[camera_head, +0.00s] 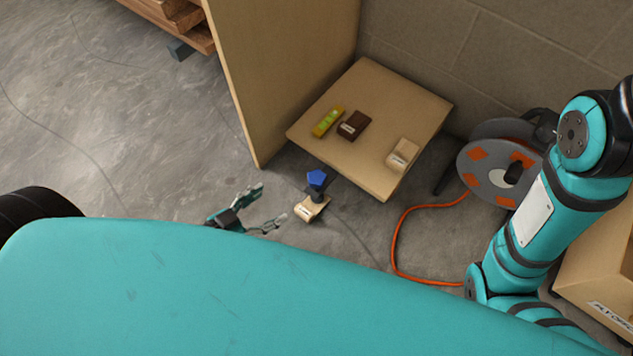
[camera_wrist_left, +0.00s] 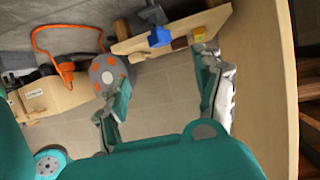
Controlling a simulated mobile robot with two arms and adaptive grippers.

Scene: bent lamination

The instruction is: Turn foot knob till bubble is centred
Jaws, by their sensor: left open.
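The blue foot knob (camera_head: 317,178) stands on a dark stem above a pale wooden foot block (camera_head: 311,208) at the near corner of a wooden panel (camera_head: 368,88). A yellow-green spirit level (camera_head: 327,121) lies on the panel; its bubble is too small to make out. My left gripper (camera_head: 268,205) is open and empty, left of the knob and apart from it, its fingers pointing toward it. In the left wrist view the blue knob (camera_wrist_left: 159,37) shows beyond and between the open fingers of my left gripper (camera_wrist_left: 165,68). My right gripper is out of view.
A dark brown block (camera_head: 354,125) and a pale block (camera_head: 403,155) sit on the panel. An upright board (camera_head: 285,70) stands at its left. A cable reel (camera_head: 490,165) with an orange cord (camera_head: 395,245) lies right. Concrete floor is open at left.

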